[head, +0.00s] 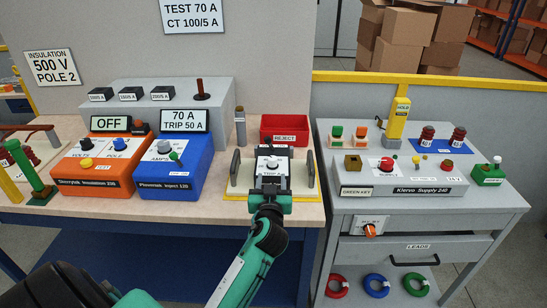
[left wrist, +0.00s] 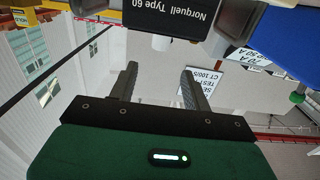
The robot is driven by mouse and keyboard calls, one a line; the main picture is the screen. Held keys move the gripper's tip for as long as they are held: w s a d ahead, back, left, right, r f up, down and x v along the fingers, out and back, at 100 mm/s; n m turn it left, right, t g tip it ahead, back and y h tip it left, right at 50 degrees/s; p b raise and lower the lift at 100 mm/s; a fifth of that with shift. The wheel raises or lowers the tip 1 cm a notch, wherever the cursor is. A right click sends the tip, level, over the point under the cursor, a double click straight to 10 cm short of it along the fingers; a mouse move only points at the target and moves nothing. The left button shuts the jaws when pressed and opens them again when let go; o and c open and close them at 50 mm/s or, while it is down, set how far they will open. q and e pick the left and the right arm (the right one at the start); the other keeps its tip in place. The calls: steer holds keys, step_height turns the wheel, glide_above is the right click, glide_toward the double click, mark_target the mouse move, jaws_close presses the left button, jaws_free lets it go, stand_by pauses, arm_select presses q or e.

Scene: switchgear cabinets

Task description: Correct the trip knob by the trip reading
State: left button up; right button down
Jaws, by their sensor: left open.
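The relay with the trip knob (head: 271,163) stands on a cream plate (head: 235,187) between two dark handles; the knob is pale, above a "TRIP" label, and its pointer setting is too small to read. The blue injection set (head: 155,182) has a display (head: 184,121) reading "70 A, TRIP 50 A". My left gripper (head: 270,188) is at the relay's near side, below the knob, partly hidden by its own wrist. In the left wrist view my left gripper (left wrist: 158,75) is open and empty, with the dark "Norquell Type 60" housing (left wrist: 185,18) beyond it. My right gripper is not in view.
A sign (head: 192,16) reads "TEST 70 A, CT 100/5 A". An orange insulation tester (head: 95,170) showing "OFF" stands left of the blue set. A red reject bin (head: 285,129) is behind the relay. A grey supply bench (head: 420,205) stands at right.

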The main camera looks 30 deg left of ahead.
mark_target(272, 161)
arm_select(q)
steer(key=p+x, duration=0.2)
steer(key=x, duration=0.7)
steer(key=shift+w+a, duration=0.1)
steer(key=shift+w, duration=0.2)
steer(key=shift+p+x, duration=0.35)
steer(key=shift+x, duration=0.4)
steer(key=c, duration=1)
steer(key=shift+o, duration=0.2)
steer(key=shift+f, duration=0.1)
